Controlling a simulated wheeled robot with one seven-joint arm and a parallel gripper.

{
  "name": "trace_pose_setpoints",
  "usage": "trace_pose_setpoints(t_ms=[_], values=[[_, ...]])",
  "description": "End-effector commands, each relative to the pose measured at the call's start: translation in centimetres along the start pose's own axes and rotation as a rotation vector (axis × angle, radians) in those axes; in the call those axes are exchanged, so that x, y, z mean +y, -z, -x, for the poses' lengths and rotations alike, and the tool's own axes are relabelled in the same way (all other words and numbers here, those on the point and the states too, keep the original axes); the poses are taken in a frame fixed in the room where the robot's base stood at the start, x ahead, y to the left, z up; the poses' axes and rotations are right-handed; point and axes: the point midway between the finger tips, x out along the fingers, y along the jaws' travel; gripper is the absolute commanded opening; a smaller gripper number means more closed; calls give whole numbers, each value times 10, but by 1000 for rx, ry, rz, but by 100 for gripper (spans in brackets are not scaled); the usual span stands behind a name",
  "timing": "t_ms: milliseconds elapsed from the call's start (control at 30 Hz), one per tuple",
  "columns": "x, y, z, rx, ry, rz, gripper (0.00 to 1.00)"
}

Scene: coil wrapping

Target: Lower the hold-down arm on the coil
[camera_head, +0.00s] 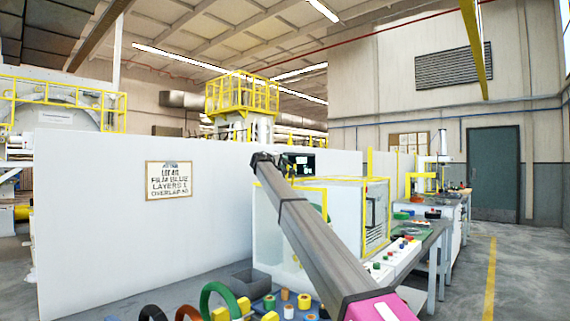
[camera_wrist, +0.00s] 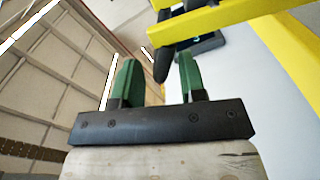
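In the wrist view my gripper (camera_wrist: 157,75) has two green fingers set well apart. A dark rounded bar (camera_wrist: 161,64) shows in the gap between the fingertips, with space on its left; I cannot tell how deep it sits or whether it is the hold-down arm. Yellow beams (camera_wrist: 235,17) cross just above and right of the fingers, with a dark piece (camera_wrist: 200,45) under them. In the head view my arm reaches up toward a yellow-framed, clear-panelled enclosure (camera_head: 268,225); its fingers cannot be made out there. No coil is clearly visible inside the enclosure.
Green (camera_head: 219,299) and black (camera_head: 152,313) rings stand at the bottom of the head view, near several small coloured rolls (camera_head: 287,311). A bench (camera_head: 437,238) with buttons and parts runs along the right. A white wall (camera_head: 100,230) with a sign (camera_head: 168,180) fills the left.

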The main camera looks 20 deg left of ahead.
Motion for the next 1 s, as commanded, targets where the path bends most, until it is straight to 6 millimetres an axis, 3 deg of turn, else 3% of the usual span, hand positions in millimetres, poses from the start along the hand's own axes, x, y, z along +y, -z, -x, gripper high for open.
trace_pose_setpoints(t_ms=[167, 467, 567, 600, 833, 1000], values=[[0, 1, -20, 0, 0, 0, 38], [0, 0, -23, 0, 0, 0, 38], [0, 0, -23, 0, 0, 0, 5], [0, 0, -23, 0, 0, 0, 0], [2, -2, -22, 0, -2, -7, 0], [7, -14, -22, 1, -4, -55, 0]])
